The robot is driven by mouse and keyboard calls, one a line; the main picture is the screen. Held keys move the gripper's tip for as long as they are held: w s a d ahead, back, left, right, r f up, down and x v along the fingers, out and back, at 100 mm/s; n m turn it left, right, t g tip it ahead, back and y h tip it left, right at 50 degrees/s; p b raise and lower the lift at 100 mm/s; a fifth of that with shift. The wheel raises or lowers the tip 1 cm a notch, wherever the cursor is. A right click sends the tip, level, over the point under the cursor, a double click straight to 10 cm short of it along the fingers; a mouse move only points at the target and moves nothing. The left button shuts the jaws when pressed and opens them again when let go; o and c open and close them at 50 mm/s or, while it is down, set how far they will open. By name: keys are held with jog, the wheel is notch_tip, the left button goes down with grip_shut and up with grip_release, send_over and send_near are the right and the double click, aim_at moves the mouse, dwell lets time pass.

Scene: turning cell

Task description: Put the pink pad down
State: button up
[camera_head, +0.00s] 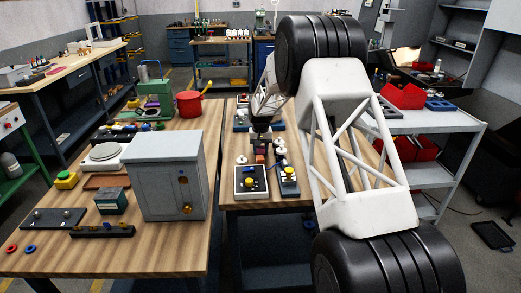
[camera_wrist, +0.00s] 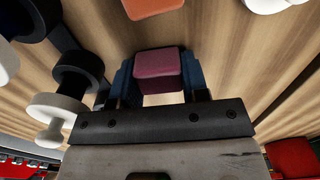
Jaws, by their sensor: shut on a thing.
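The pink pad (camera_wrist: 158,70) is a small rounded block. It sits between the two blue fingers of my gripper (camera_wrist: 158,80) in the wrist view, and the fingers are shut on it. Bare wood shows around it; I cannot tell whether its underside touches the table. The pad is too small there to make out clearly.
An orange block (camera_wrist: 152,8) lies just beyond the pad. Black and white spool-like parts (camera_wrist: 56,108) stand at the left, and a red thing (camera_wrist: 292,158) is at lower right.

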jog(key=shift+f, duration=0.15)
jog(key=o, duration=1)
jog(key=shift+c, duration=0.2)
notch_tip(320, 180, up, 12)
dwell(0.4)
dwell(0.6)
